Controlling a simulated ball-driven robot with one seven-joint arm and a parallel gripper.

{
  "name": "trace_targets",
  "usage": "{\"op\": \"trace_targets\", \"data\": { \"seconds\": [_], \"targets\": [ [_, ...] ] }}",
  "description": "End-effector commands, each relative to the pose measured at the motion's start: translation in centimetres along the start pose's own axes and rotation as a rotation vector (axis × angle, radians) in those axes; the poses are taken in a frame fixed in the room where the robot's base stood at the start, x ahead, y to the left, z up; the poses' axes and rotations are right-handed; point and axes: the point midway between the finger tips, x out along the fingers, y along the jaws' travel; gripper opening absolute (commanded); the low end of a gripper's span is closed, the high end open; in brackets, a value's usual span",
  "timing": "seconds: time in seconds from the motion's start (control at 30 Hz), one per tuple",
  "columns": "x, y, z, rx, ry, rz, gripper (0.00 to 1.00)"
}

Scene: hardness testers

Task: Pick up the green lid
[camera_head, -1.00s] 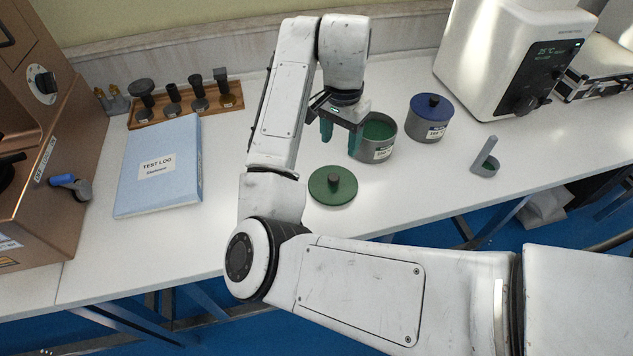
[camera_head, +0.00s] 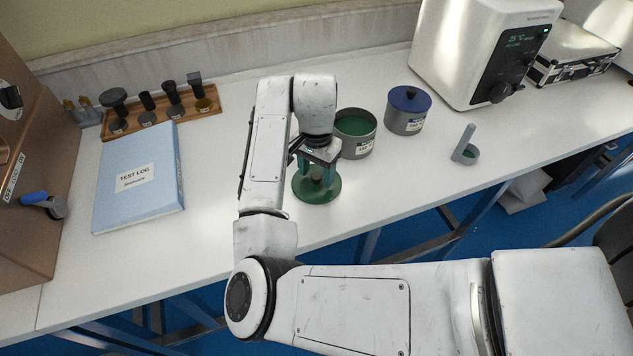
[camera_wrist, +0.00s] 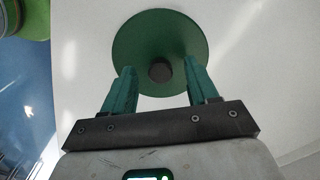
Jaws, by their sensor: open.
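The green lid (camera_head: 328,189) is a flat round disc with a dark knob, lying on the white table in front of the open grey container (camera_head: 369,140) with green inside. My gripper (camera_head: 317,173) is directly above the lid, with its teal fingers pointing down. In the wrist view the lid (camera_wrist: 160,30) lies beyond the fingertips. Its dark knob (camera_wrist: 160,72) shows in the gap between the two open fingers of my gripper (camera_wrist: 156,75), with space on each side. Whether the fingertips are level with the knob is hard to tell.
A container with a blue lid (camera_head: 407,108) stands right of the open one. A small grey holder (camera_head: 466,150) stands farther right. A blue test log binder (camera_head: 140,180) and a wooden rack (camera_head: 160,112) are on the left. The table's front edge is near the lid.

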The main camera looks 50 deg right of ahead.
Motion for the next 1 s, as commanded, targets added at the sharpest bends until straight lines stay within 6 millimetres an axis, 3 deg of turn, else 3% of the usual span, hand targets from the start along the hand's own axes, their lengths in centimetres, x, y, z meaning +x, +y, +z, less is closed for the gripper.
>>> {"op": "trace_targets", "data": {
  "seconds": [0.3,0.9,1.0],
  "targets": [
    [0.59,-0.04,0.01,-0.001,0.0,-0.001,0.58],
    [0.56,-0.03,0.0,-0.001,0.0,-0.001,0.01],
    [0.55,-0.04,0.0,-0.001,0.001,-0.001,0.0]
  ]
}}
